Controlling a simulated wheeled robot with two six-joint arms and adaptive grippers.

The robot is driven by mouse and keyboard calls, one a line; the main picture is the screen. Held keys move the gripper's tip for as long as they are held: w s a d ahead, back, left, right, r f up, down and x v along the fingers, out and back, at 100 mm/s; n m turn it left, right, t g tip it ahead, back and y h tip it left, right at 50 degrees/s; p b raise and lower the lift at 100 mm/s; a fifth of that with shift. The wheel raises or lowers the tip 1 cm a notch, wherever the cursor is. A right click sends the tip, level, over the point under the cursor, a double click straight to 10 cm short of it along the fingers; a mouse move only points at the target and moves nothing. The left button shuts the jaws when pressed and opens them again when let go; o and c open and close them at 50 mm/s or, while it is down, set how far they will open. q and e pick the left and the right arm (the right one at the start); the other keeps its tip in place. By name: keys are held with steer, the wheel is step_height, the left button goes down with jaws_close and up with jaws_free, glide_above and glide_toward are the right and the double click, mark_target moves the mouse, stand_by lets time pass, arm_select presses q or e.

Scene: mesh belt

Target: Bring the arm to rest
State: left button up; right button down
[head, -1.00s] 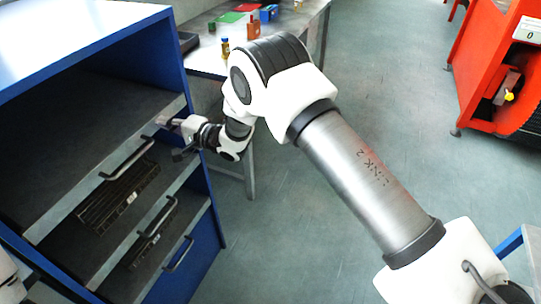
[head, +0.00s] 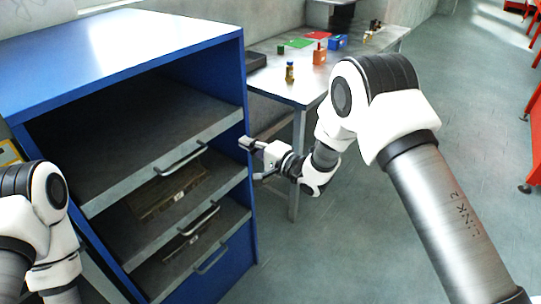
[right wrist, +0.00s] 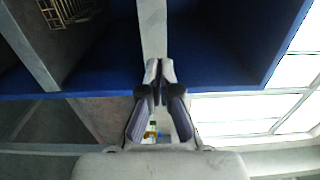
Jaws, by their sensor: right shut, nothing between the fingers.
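My right gripper (head: 246,144) is beside the front right edge of the blue cabinet (head: 251,215), near the height of its upper shelf. In the right wrist view its fingertips (right wrist: 159,70) are together, with nothing between them. They overlap a grey shelf edge in the picture; I cannot tell whether they touch it. My right arm comes in from the right with its elbow raised. Part of my left arm shows at the left edge; its gripper is out of view.
The cabinet has pull-out shelves with an upper handle (head: 181,158); a slatted brown object (head: 165,193) lies on a lower shelf. Behind stands a workbench (head: 290,88) with a small bottle (head: 290,72) and a red object (head: 319,54). Open floor lies to the right.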

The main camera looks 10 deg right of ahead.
steer(key=s+d+f+m+g+h, duration=0.1)
steer(key=s+d+f+g+h, duration=0.2)
steer(key=s+f, duration=0.8)
steer(key=s+d+f+m+g+h, duration=0.1)
steer(key=s+d+f+g+h, duration=0.2)
steer(key=s+f, duration=0.8)
steer(key=s+d+f+n+g+h, duration=0.1)
steer(key=s+d+f+n+g, duration=0.1)
steer(key=s+n, duration=0.2)
steer(key=s+d+f+n+g+h, duration=0.2)
steer(key=s+d+f+n+g, duration=0.1)
steer(key=s, duration=0.7)
steer(key=s+d+f+n+g+h, duration=0.2)
steer(key=s+d+f+n+g, duration=0.1)
steer(key=s+n, duration=0.2)
steer(key=shift+s+f, duration=0.2)
steer(key=shift+s, duration=1.05)
